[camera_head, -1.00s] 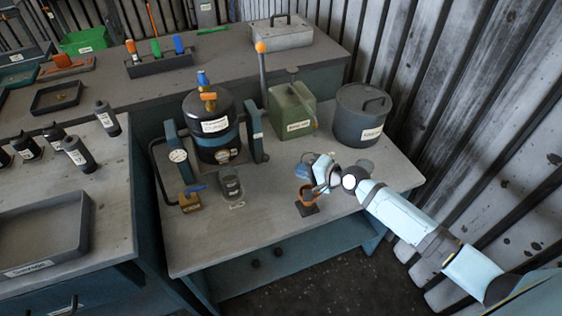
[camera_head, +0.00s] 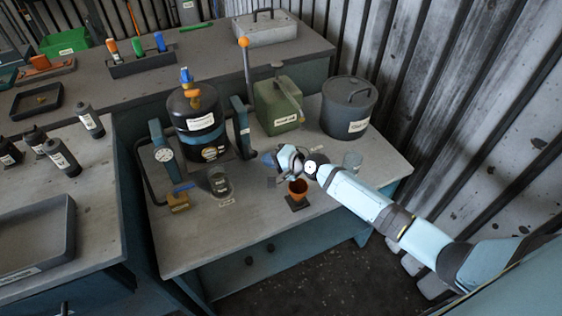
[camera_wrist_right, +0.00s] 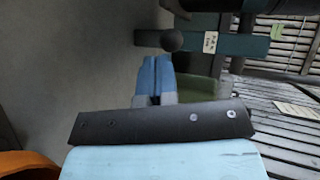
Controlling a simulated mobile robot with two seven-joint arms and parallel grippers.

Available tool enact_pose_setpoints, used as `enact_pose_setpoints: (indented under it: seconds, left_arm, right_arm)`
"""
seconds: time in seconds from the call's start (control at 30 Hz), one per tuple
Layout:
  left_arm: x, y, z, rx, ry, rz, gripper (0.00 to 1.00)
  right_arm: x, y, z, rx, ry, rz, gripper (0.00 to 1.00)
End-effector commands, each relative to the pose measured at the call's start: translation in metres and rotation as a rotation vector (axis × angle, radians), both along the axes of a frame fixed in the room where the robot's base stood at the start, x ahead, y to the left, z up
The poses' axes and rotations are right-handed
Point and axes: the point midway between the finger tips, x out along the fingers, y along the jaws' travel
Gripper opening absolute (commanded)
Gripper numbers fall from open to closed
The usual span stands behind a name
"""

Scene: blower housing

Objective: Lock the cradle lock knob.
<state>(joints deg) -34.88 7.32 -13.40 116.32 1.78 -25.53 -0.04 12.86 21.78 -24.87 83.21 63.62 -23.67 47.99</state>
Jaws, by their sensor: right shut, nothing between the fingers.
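The black canister (camera_head: 196,118) stands upright in a cradle with blue-grey posts, the right post (camera_head: 241,127) nearer my right arm. In the right wrist view a dark round knob (camera_wrist_right: 172,40) sits on the teal cradle bar (camera_wrist_right: 245,46), beside a small white label; this looks like the lock knob. Its locked or unlocked state cannot be told. My right gripper (camera_head: 269,158) is shut and empty, to the right of the cradle above the bench. In the wrist view its blue fingers (camera_wrist_right: 155,72) point toward the knob, apparently apart from it. My left gripper is out of view.
A green can (camera_head: 275,108) and a grey lidded pot (camera_head: 347,112) stand behind. The bench front is clear.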

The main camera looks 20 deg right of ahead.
Motion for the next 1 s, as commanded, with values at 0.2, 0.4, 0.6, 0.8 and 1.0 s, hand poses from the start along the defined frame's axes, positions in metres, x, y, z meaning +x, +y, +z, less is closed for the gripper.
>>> enact_pose_setpoints:
  seconds: [0.2, 0.4, 0.6, 0.8, 1.0]
  left_arm:
    - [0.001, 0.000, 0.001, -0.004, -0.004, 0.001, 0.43]
    - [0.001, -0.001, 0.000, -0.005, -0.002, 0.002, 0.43]
    - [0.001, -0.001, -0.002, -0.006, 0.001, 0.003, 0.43]
    - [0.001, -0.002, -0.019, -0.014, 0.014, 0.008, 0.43]
    - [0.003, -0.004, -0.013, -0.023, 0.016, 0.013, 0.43]
  right_arm:
    - [0.015, 0.010, -0.007, 0.001, 0.000, -0.001, 0.00]
    - [0.017, 0.011, -0.008, 0.000, 0.000, -0.001, 0.00]
    - [0.018, 0.011, -0.009, 0.000, -0.001, -0.001, 0.00]
    - [0.043, 0.012, -0.011, 0.001, -0.003, -0.003, 0.00]
    - [0.048, 0.012, -0.008, 0.000, -0.001, -0.001, 0.00]
